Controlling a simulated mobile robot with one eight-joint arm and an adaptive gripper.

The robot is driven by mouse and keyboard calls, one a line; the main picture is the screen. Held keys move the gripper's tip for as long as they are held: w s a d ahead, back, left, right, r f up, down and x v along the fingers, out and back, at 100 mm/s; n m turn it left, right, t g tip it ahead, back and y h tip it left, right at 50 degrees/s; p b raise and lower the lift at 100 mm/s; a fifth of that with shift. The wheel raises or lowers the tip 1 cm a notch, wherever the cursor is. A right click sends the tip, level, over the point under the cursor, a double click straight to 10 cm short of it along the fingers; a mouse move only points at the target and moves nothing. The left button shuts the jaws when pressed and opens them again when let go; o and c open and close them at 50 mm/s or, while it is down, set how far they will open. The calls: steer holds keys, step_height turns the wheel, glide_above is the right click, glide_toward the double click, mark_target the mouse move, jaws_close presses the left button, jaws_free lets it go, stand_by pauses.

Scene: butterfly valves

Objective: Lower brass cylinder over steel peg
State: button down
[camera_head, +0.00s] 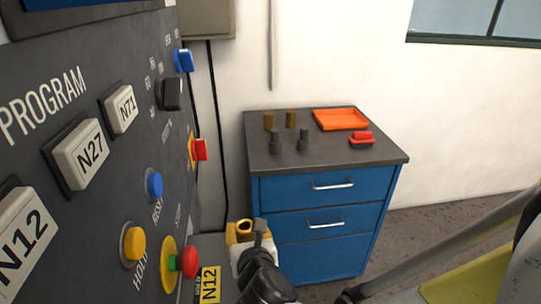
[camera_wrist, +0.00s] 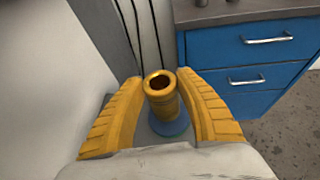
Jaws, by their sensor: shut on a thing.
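My gripper (camera_head: 240,228) is low in the head view, right of the control panel and in front of the cabinet. In the wrist view its two yellow fingers (camera_wrist: 161,95) are shut on a hollow brass cylinder (camera_wrist: 164,104), whose open end shows a dark bore. A blue and grey round shape lies beneath the cylinder; I cannot tell what it is. Two dark grey stepped posts, a left one (camera_head: 275,142) and a right one (camera_head: 303,140), stand on the cabinet top, away from my gripper. I cannot tell whether either is the steel peg.
The blue drawer cabinet (camera_head: 325,210) has a dark top. A control panel (camera_head: 95,115) with protruding buttons fills the left.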

steer(key=shift+f, duration=0.7)
steer(key=c, duration=0.8)
jaws_free()
steer(key=v, duration=1.2)
steer(key=w+d+f+m+g+h, duration=0.1)
steer(key=w+d+m+g+h, duration=0.1)
steer(key=d+m, duration=0.7)
steer(key=w+d+m+g+h, duration=0.1)
steer(key=d+m+h, duration=0.2)
steer(key=d+m, duration=0.7)
steer(key=s+d+r+m+g, duration=0.1)
steer(key=s+d+m, duration=0.1)
steer(key=m, duration=0.8)
steer(key=s+d+r+m+g, duration=0.1)
steer(key=d+m, duration=0.4)
steer(key=m, duration=0.5)
steer(key=shift+s+m+g+y, duration=0.3)
steer(key=shift+s, duration=0.5)
